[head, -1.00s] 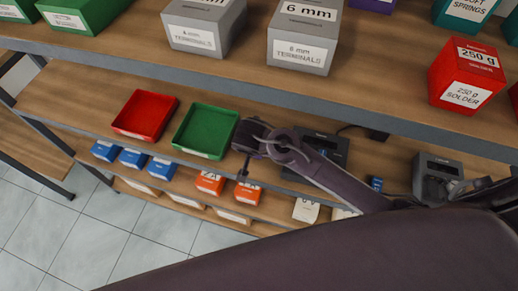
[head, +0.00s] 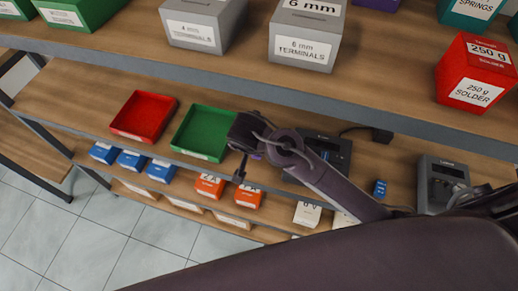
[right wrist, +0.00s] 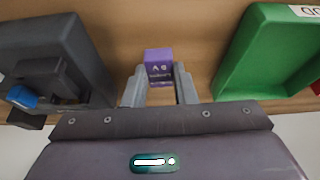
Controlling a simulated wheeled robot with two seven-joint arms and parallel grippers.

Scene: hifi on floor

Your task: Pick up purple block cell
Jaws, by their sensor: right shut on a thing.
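The purple block cell (right wrist: 158,62) is a small purple block with white lettering on its front, seen in the right wrist view. My right gripper (right wrist: 160,78) is shut on it, one grey finger at each side. In the head view my right gripper (head: 243,150) is over the middle shelf, just right of the green tray (head: 202,132). Only a sliver of purple shows there beside the gripper; the rest of the block is hidden. My left gripper is in neither view.
A red tray (head: 144,117) sits left of the green one. A dark device (head: 328,152) is right of the gripper, with a grey charger (head: 441,180) and a blue block (head: 380,188) farther right. The upper shelf (head: 230,65) with boxes overhangs behind. Blue and orange boxes stand below.

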